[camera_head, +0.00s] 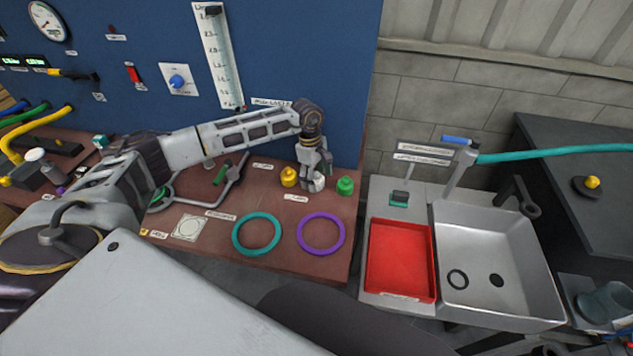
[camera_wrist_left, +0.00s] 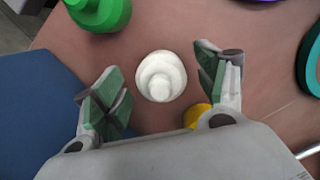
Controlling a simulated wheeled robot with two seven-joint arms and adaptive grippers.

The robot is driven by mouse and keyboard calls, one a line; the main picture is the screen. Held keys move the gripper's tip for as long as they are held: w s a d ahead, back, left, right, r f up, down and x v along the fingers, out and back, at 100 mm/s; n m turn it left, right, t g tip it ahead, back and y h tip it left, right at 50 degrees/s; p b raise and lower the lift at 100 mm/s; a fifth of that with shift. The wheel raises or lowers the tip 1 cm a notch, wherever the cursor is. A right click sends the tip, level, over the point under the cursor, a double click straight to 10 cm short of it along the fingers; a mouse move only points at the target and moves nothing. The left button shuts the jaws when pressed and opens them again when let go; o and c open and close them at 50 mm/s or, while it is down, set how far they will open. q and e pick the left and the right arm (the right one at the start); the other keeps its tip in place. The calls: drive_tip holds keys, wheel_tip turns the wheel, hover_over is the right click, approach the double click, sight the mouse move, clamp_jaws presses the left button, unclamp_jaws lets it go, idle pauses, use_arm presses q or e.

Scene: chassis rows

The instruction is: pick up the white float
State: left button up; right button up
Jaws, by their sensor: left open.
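The white float (camera_head: 318,182) stands on the brown bench top between the yellow float (camera_head: 289,177) and the green float (camera_head: 345,186). My left gripper (camera_head: 316,172) is over the white float and partly hides it in the head view. In the left wrist view the white float (camera_wrist_left: 161,76) lies between and just beyond the open fingers of my left gripper (camera_wrist_left: 160,90), with a gap on both sides. The green float (camera_wrist_left: 98,12) is at upper left there, and the yellow float (camera_wrist_left: 196,115) is partly hidden behind the right finger. My right gripper is not seen.
A teal ring (camera_head: 256,254) and a purple ring (camera_head: 320,252) lie at the bench's front. A blue panel (camera_head: 290,60) rises behind the floats. A red tray (camera_head: 400,290) and a metal sink (camera_head: 490,245) are to the right.

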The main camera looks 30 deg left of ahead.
sight(317, 173)
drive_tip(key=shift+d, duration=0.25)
use_arm(q)
drive_tip(key=c, duration=1.1)
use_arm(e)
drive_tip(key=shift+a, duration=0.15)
use_arm(q)
drive_tip(key=shift+r, duration=0.15)
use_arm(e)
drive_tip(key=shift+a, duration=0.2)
use_arm(q)
drive_tip(key=shift+r, duration=0.6)
wheel_tip(317, 173, up, 7)
drive_tip(key=shift+f+b, duration=0.1)
drive_tip(key=shift+b, duration=0.2)
drive_tip(key=shift+r, duration=0.8)
drive_tip(key=shift+s, duration=0.1)
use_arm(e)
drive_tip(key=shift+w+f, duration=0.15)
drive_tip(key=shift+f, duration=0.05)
